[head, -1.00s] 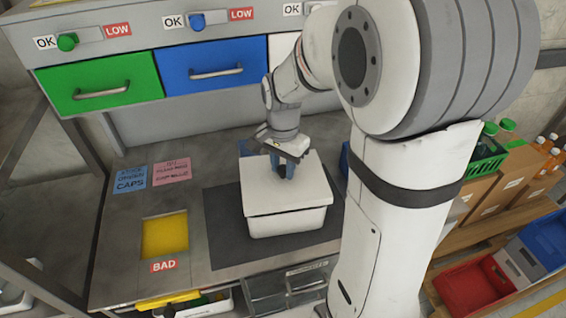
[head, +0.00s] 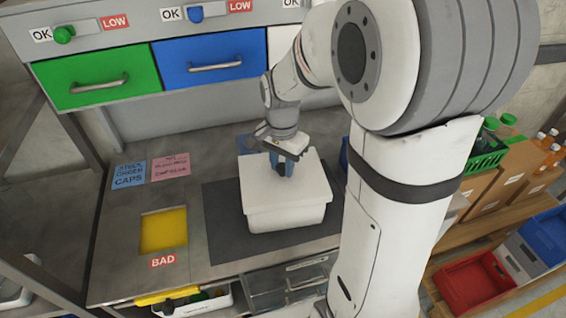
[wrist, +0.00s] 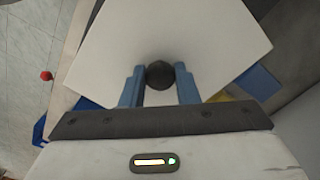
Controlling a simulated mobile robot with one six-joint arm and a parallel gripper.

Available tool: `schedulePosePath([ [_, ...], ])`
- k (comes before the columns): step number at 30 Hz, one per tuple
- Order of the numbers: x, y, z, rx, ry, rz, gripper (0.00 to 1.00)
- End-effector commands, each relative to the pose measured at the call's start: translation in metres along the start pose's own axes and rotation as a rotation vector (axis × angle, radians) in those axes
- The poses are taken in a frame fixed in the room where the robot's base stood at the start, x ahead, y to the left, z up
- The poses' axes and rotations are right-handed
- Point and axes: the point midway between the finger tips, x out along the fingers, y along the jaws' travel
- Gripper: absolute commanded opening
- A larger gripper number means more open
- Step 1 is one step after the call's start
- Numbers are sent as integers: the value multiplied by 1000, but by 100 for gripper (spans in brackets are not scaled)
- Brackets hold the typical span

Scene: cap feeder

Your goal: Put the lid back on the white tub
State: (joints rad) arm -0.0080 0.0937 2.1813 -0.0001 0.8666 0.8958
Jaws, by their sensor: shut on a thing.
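The white tub (head: 287,218) stands on the dark mat in the middle of the bench, in the head view. The white square lid (head: 300,188) lies over its top, roughly lined up with the tub's sides; whether it is fully seated I cannot tell. My gripper (head: 282,167) points down at the lid's middle, its blue fingers shut on the lid's dark knob. In the wrist view the dark round knob (wrist: 160,74) sits between the two blue fingers, with the lid (wrist: 205,35) filling the view beyond. The tub's inside is hidden by the lid.
The dark mat (head: 225,235) has bare room left of the tub. A yellow recess (head: 164,231) marked BAD lies farther left. Green (head: 98,82) and blue (head: 211,63) drawers stand behind. My arm hides part of the bench on the right.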

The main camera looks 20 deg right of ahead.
Motion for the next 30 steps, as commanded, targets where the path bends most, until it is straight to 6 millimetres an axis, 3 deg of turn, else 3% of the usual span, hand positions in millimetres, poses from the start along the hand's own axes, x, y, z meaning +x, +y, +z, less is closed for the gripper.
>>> schedulePosePath([
  [30, 8, 0, 1, -2, 0, 0, 4],
])
